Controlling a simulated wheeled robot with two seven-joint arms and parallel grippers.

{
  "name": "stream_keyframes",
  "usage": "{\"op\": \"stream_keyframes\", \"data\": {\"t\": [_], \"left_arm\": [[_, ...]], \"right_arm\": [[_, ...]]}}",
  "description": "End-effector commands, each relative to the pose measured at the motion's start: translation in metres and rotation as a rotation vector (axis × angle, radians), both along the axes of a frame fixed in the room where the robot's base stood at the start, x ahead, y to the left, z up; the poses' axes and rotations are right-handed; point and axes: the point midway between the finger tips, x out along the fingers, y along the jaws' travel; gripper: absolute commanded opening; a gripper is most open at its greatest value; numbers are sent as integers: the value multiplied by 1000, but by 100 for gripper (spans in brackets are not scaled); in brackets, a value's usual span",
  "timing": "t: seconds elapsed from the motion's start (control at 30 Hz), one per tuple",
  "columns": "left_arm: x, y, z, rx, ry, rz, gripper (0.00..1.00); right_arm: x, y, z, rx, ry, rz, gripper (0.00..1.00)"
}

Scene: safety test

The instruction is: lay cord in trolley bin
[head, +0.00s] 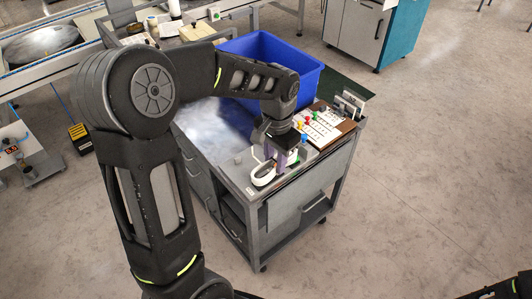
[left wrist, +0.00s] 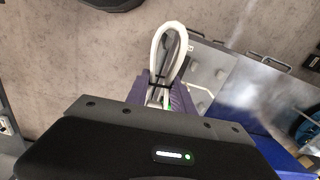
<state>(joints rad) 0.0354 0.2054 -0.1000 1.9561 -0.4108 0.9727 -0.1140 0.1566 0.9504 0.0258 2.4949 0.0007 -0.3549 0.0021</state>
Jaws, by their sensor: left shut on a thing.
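The cord is a white looped bundle with a dark tie. Its loop shows in the head view (head: 263,175) and in the left wrist view (left wrist: 155,48). My left gripper (head: 279,158) is shut on the cord and holds it above the near end of the trolley top. The loop sticks out past the purple fingers. The blue bin (head: 262,46) stands at the far end of the grey trolley (head: 285,216), behind my forearm, which hides part of it. The bin also shows at the lower right of the left wrist view (left wrist: 254,149).
A white board with coloured pieces (head: 321,128) lies on the trolley's right side, beside the bin. A workbench with a conveyor (head: 62,50) stands at the upper left. A grey and teal cabinet (head: 361,35) stands at the back. Open floor lies to the right.

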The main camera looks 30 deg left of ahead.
Motion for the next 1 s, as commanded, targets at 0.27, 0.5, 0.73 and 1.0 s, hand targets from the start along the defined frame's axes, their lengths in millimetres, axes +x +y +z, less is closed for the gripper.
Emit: {"op": "stream_keyframes", "data": {"t": [0.27, 0.5, 0.73, 1.0], "left_arm": [[19, -30, -70, 4, 3, 68, 0], [31, -69, -149, 0, 2, 150, 0], [34, -95, -194, -9, -2, 208, 0], [34, -97, -197, -10, -2, 215, 0]], "right_arm": [[1, 0, -22, 1, -4, 1, 36], [2, 1, -44, 2, -6, 1, 36], [2, 1, -53, 3, -8, 0, 36], [3, 1, -53, 3, -8, 0, 36]]}}
